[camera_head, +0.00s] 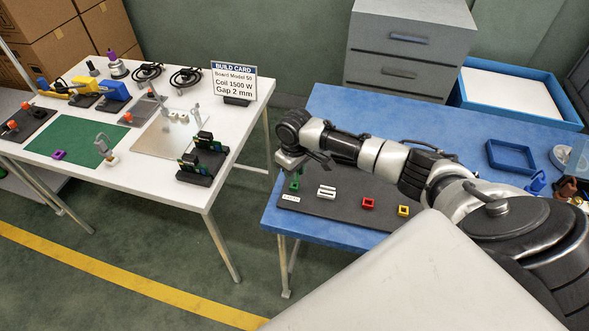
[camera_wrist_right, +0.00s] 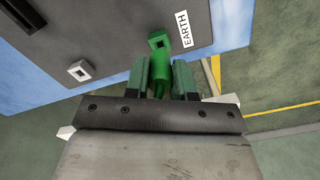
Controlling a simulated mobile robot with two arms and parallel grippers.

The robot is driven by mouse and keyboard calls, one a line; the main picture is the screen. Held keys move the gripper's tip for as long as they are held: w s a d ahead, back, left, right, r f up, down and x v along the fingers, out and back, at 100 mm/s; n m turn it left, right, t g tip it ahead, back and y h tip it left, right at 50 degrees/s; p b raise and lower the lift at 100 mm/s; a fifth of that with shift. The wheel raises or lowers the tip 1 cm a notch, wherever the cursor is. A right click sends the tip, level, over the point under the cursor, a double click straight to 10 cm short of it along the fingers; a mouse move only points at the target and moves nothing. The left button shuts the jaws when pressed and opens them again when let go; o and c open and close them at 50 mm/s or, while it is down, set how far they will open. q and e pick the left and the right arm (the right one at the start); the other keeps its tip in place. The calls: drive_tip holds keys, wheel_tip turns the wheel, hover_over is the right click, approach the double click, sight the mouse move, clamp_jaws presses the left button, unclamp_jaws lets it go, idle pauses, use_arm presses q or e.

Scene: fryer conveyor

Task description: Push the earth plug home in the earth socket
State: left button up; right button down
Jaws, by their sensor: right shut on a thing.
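My right gripper (camera_wrist_right: 161,72) is shut on the green earth plug (camera_wrist_right: 160,76), which sits between the two finger pads. The green earth socket (camera_wrist_right: 158,41), with a dark square opening, is on the dark grey board just beyond the plug, beside the EARTH label (camera_wrist_right: 185,30). The plug overlaps the socket's near edge in the wrist view; I cannot tell whether its tip is in the opening. In the head view, my right gripper (camera_head: 291,164) is over the board's left end, above a green piece (camera_head: 294,183). My left gripper is not in view.
The dark board (camera_head: 340,213) lies on the blue table (camera_head: 333,100) and bears white (camera_head: 326,192), red (camera_head: 368,204) and yellow (camera_head: 403,211) sockets. A blue tray (camera_head: 511,157) is at the right. A white table (camera_head: 225,180) with tools stands left, across a floor gap.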

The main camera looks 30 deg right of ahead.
drive_tip(key=shift+f+b, duration=0.55)
drive_tip(key=shift+f, duration=0.7)
idle(0.4)
drive_tip(key=c, duration=0.9)
unclamp_jaws()
drive_tip(key=shift+o, duration=0.2)
drive_tip(key=shift+r+p, duration=3.1)
drive_tip(key=shift+p, duration=0.55)
